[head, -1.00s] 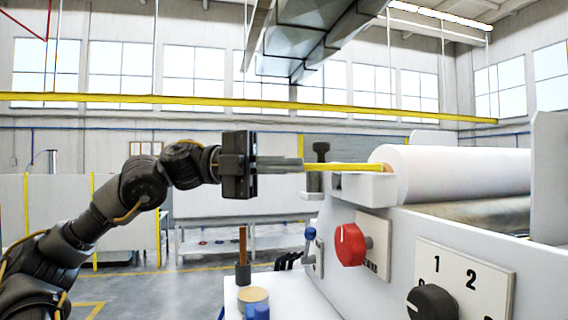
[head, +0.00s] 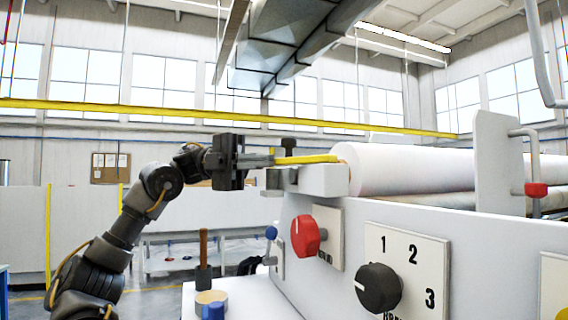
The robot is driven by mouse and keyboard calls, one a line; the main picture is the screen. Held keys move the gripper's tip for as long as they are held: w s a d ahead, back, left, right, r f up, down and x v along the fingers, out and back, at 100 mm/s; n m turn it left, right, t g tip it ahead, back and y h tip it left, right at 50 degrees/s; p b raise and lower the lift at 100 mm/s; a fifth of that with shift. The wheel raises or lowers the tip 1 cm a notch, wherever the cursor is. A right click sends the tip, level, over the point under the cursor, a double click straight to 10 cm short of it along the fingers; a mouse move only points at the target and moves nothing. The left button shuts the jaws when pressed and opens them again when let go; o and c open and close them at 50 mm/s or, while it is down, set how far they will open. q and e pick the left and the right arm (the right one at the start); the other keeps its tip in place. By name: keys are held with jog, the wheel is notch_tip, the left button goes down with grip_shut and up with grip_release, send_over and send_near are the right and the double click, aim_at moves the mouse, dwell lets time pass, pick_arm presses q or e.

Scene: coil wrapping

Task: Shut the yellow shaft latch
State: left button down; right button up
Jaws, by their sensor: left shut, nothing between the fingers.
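The yellow shaft latch (head: 308,159) is a narrow bar lying nearly level over the white bearing block (head: 324,180), its right end by the end of the white roll (head: 405,171). My left gripper (head: 272,160) is shut and empty, its fingertips at the latch's left end. I cannot tell whether they touch it. A dark knob-topped post (head: 289,146) stands just behind the latch, partly hidden. My right gripper is not in view.
The machine's white front carries a red knob (head: 306,236) and a black numbered dial (head: 378,288). A blue-tipped lever (head: 271,233) and a small side table (head: 255,295) with a wooden-handled tool (head: 203,248) stand below the gripper. A red-ended handle (head: 536,190) is at right.

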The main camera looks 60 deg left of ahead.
pick_arm(q)
jog(key=shift+w+a+r+p, duration=0.25)
jog(key=shift+w+a+p, duration=0.25)
jog(key=shift+w+p, duration=0.15)
jog(key=shift+w+a, duration=0.1)
jog(key=shift+w, duration=0.35)
jog(key=shift+w+f+p, duration=0.15)
jog(key=shift+w+p, duration=0.25)
jog(key=shift+w, duration=0.2)
jog(key=shift+s, duration=0.15)
